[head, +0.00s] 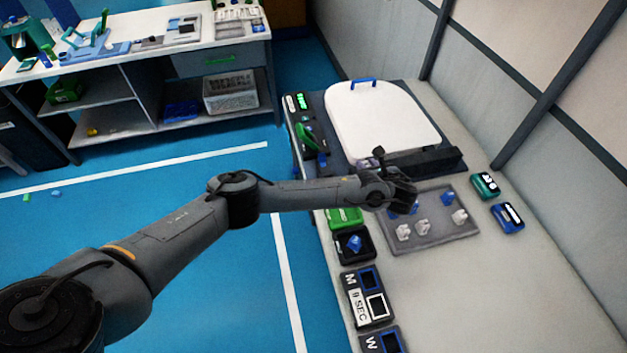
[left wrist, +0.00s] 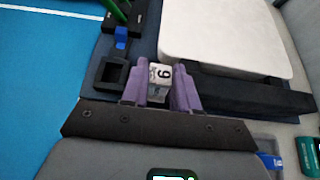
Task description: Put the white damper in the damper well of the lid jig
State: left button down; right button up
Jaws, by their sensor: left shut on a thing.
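My left gripper (left wrist: 161,70) has purple fingers shut on a white damper (left wrist: 160,83) with a dark digit on its face. In the head view the left gripper (head: 403,198) is beyond the arm's end, over the near part of the lid jig and the tray edge; the held damper cannot be made out there. The lid jig (head: 335,150) is a dark base with a white lid (head: 382,120) on it. In the left wrist view a dark square socket (left wrist: 98,98), apparently the damper well, is left of the held damper and apart from it. My right gripper is not in view.
A grey tray (head: 435,240) holds several white and blue dampers. A long black block (head: 428,162) lies along the lid's near edge. Green (head: 485,185) and blue (head: 508,217) boxes stand right. A black bin (head: 355,244) holds a blue piece. The bench's near right is clear.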

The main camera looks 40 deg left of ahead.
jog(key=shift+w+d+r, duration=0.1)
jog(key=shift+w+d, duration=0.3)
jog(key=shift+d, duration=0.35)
pick_arm(q)
jog(key=s+a+f, duration=0.1)
jog(key=a+f, duration=0.1)
jog(key=a, duration=0.1)
jog(key=s+a+f, duration=0.2)
jog(key=a, duration=0.1)
jog(key=s+a+f, duration=0.1)
jog(key=a+f, duration=0.1)
jog(key=a, duration=0.1)
jog(key=shift+s+a+f, duration=0.15)
jog(key=shift+a+f, duration=0.15)
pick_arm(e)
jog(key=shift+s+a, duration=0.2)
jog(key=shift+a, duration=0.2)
pick_arm(q)
jog(key=shift+f, duration=2.05)
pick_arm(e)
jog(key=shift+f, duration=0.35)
pick_arm(q)
jog(key=shift+f, duration=0.15)
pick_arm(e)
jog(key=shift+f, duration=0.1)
pick_arm(q)
jog(key=c, duration=0.8)
grip_release()
jog(key=shift+c, duration=0.2)
